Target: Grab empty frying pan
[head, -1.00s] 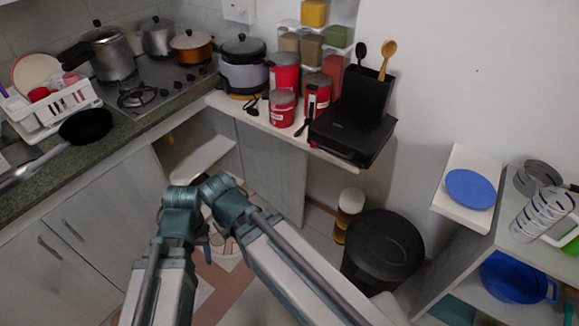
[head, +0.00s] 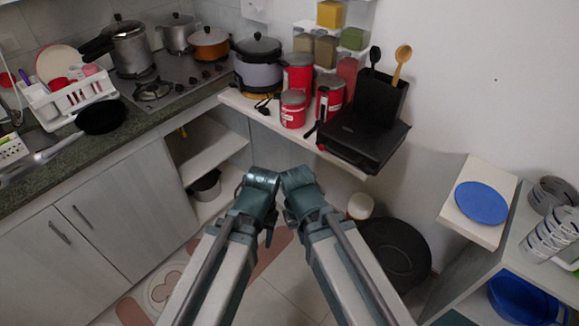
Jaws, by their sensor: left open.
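The black frying pan (head: 100,117) rests on the green stone counter at the left, near its front edge. It looks empty, and its light handle points toward the lower left. My left gripper (head: 269,236) is small and mostly hidden by my own folded arm at the lower middle. It is open and well to the right of the pan, apart from it. My right arm is folded beside the left one, and its gripper does not show.
A white dish rack (head: 72,101) stands just behind the pan, and the stove (head: 165,85) with pots is to its right. A shelf with red canisters (head: 293,108) is at centre. A black bin (head: 398,250) stands on the floor. Floor shows between the cabinets and my arms.

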